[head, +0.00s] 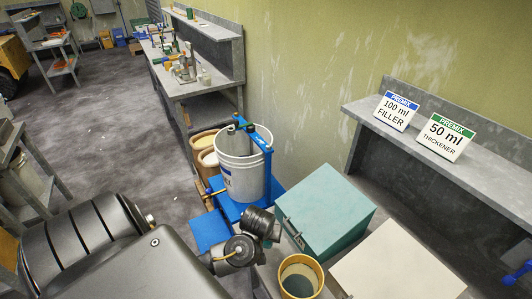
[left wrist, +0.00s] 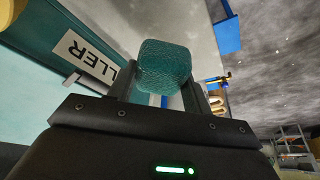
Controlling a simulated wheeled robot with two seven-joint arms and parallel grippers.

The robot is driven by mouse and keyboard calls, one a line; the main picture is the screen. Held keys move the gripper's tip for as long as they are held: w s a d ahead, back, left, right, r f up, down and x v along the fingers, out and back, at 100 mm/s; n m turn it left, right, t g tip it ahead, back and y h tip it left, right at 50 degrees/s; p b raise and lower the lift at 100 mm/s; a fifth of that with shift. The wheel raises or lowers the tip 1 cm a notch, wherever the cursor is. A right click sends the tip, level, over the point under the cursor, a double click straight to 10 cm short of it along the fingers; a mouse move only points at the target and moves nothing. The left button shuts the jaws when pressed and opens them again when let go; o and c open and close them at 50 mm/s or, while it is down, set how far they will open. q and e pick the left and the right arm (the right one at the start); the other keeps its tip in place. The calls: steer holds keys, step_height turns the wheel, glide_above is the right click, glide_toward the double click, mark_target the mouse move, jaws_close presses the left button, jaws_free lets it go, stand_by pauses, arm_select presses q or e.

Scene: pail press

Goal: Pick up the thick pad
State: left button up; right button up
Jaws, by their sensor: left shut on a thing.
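A thick teal pad (left wrist: 165,62) with a woven-looking surface and rounded corners is in the left wrist view. My left gripper (left wrist: 158,84) is shut on it, with one finger on each side. The pad's underside and lower part are hidden by the gripper. In the head view, dark links of my left arm show between the blue press and the teal box, but the fingers and the pad are not visible there. My right gripper is in neither view.
A white pail (head: 240,175) stands in the blue press (head: 267,140). A teal box (head: 330,208) stands right of it; its side bears a FILLER label (left wrist: 88,54) in the wrist view. A yellow-rimmed tub (head: 301,277) is in front. Signs stand on a grey bench (head: 484,130). Open floor lies left.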

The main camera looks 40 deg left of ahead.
arm_select(q)
steer(key=s+d+r, duration=0.6)
steer(key=s+r, duration=0.1)
steer(key=s, duration=0.2)
steer(key=shift+s+d+r, duration=0.2)
steer(key=shift+s+d, duration=0.1)
steer(key=shift+s, duration=0.05)
steer(key=o, duration=0.5)
steer(key=c, duration=0.3)
